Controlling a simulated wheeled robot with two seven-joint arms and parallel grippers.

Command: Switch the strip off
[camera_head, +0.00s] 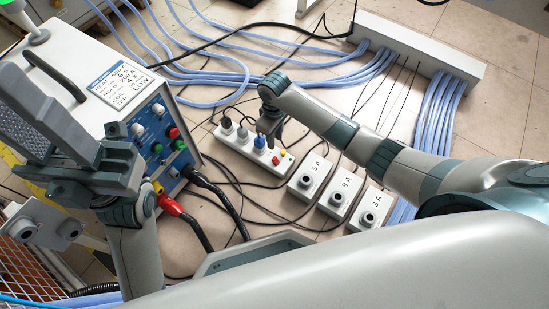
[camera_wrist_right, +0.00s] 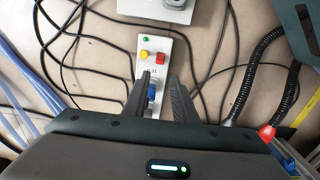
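The white power strip (camera_head: 247,158) lies on the floor with several plugs in it. Its near end carries a red button (camera_head: 276,160). The right wrist view shows this end of the strip (camera_wrist_right: 149,73) with the red button (camera_wrist_right: 161,58), a yellow button (camera_wrist_right: 145,55) and a green light (camera_wrist_right: 146,39). My right gripper (camera_wrist_right: 160,82) is open over the strip, its fingers apart around the line of a blue plug (camera_wrist_right: 152,91); contact cannot be told. In the head view my right gripper (camera_head: 269,128) points down beside the plugs. My left gripper (camera_head: 75,165) is at the left, its fingers unclear.
The induction heater box (camera_head: 100,75) stands left of the strip with knobs, buttons and cables. Three boxes marked 5A (camera_head: 308,183), 8A (camera_head: 335,200) and 3A (camera_head: 370,212) stand to the right. Blue hoses (camera_head: 215,68) and black cables cross the floor.

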